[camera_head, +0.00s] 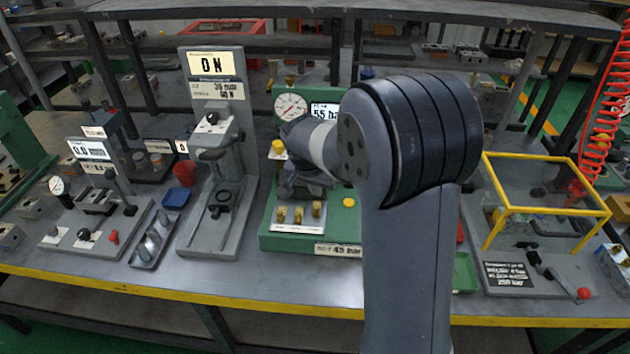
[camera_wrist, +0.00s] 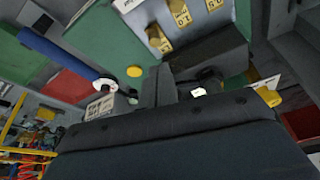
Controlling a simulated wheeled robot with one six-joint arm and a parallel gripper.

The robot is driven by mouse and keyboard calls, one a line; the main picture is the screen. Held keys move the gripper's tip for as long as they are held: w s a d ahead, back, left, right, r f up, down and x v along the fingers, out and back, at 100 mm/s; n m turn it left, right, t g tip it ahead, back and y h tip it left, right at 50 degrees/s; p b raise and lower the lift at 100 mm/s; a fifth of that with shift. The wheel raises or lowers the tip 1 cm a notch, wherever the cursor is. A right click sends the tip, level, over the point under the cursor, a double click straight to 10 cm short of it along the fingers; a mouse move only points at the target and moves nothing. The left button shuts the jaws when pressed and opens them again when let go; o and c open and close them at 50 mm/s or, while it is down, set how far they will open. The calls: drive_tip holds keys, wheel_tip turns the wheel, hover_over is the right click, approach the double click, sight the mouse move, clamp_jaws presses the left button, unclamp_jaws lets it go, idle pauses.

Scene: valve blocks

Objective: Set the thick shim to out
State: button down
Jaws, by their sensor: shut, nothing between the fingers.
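Several brass shims stand in a row on a white plate (camera_head: 300,228) at the front of the green test station (camera_head: 270,238). In the wrist view they show upside down at the top: a left shim (camera_wrist: 158,40), a middle shim (camera_wrist: 180,12) and a right one cut off by the frame edge. My gripper (camera_wrist: 166,85) is shut and empty, apart from the shims. In the head view my arm hides part of the station, and my gripper is hard to make out against it.
A pressure gauge (camera_head: 290,107) and a display reading about 55 bar stand at the station's back. A grey press stand (camera_head: 205,235) is to the left. A yellow-framed guard (camera_head: 545,210) stands at the right. Some bare table shows along the front.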

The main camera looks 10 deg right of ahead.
sight(318, 209)
drive_tip(key=shift+p+x, duration=0.3)
drive_tip(key=shift+x, duration=2.5)
drive_tip(key=s+b, duration=0.1)
drive_tip(key=s+a+b, duration=0.1)
drive_tip(key=shift+s+f, duration=0.1)
drive_tip(key=shift+s, duration=0.55)
